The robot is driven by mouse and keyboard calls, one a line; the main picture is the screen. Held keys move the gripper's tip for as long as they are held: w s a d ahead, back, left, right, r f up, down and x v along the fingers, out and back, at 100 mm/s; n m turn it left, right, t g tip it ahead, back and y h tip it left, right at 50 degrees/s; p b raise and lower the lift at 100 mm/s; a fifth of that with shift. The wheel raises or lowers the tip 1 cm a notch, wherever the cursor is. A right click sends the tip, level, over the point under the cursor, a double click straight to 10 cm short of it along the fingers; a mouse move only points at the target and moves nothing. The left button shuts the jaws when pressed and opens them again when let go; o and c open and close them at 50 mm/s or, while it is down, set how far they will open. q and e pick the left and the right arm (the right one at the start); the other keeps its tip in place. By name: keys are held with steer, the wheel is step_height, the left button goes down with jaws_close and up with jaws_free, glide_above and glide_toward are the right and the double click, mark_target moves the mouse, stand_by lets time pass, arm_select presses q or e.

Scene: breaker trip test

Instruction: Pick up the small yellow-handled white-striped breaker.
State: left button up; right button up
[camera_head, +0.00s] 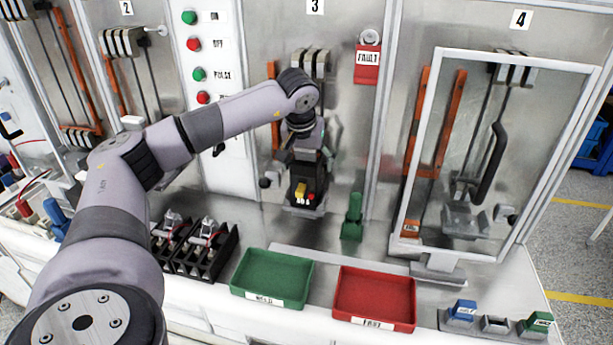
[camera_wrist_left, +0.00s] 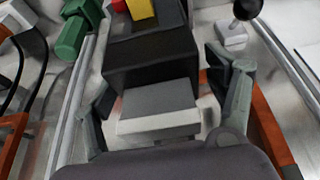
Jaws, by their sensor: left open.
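The breaker (camera_head: 301,193) is a small black block with a yellow handle and a red part, standing at the foot of bay 3. In the left wrist view the black breaker (camera_wrist_left: 150,55) has its yellow handle at the top edge, and a grey and white section on its near side. My left gripper (camera_head: 307,145) reaches down at it from above and behind. In the left wrist view the open fingers of my left gripper (camera_wrist_left: 165,85) stand on either side of the breaker, with visible gaps. My right gripper is out of view.
A green post (camera_head: 352,218) stands just right of the breaker. A green tray (camera_head: 272,275) and a red tray (camera_head: 374,298) lie in front. Black racks (camera_head: 203,262) stand at left. A framed clear door (camera_head: 425,150) juts out at bay 4.

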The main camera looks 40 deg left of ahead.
arm_select(q)
steer(key=c, duration=1.8)
